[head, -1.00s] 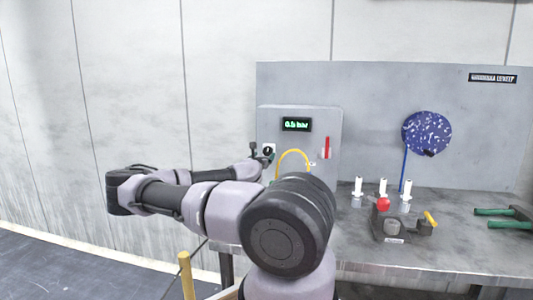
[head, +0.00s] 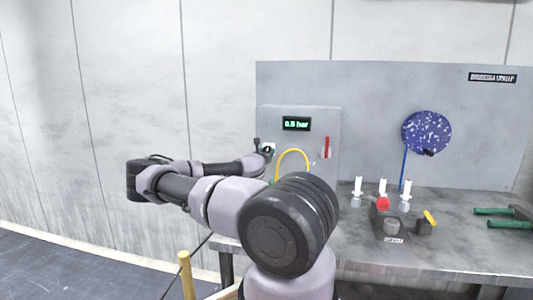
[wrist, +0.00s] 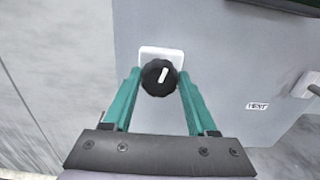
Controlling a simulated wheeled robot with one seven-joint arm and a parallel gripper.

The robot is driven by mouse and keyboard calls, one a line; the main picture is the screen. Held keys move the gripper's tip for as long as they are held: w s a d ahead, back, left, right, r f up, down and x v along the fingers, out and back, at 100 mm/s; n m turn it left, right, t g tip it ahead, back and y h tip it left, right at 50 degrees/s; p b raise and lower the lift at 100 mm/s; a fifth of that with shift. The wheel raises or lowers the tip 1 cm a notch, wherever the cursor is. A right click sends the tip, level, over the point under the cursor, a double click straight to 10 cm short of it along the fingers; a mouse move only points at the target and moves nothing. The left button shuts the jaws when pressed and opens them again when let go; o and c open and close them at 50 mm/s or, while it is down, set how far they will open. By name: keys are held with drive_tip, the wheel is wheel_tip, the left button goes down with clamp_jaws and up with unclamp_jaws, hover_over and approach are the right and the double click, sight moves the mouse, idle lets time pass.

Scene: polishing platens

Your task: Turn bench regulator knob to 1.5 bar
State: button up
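The regulator knob (wrist: 155,83) is black and round with a white pointer line, on a pale square plate (wrist: 148,53). The pointer leans a little right of straight up. My gripper (wrist: 160,77) has teal fingers, one on each side of the knob, spread about its width; I see no clear grip, and contact is hard to judge. In the head view the knob (head: 268,148) sits at the left of the grey panel (head: 315,115), with my gripper (head: 258,148) in front of it. The green display (head: 296,124) appears to read 0.5 bar.
A yellow hose (head: 291,152) loops right of the knob, and a red handle (head: 327,147) is beyond it. The bench (head: 350,250) holds white-topped posts, a red-knobbed fixture (head: 391,228) and green-handled tools (head: 495,211). A yellow post (head: 186,275) stands front left.

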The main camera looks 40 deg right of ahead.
drive_tip(key=shift+m, duration=0.3)
drive_tip(key=m, duration=0.4)
drive_tip(key=shift+m, duration=0.4)
drive_tip(key=m, duration=0.6)
drive_tip(key=shift+s+d, duration=0.15)
drive_tip(key=m, duration=0.5)
drive_tip(key=shift+f+m, duration=0.15)
drive_tip(key=shift+m, duration=0.25)
drive_tip(key=m, duration=0.6)
drive_tip(key=shift+f, duration=0.15)
drive_tip(key=o, duration=1.4)
drive_tip(key=shift+c, duration=0.2)
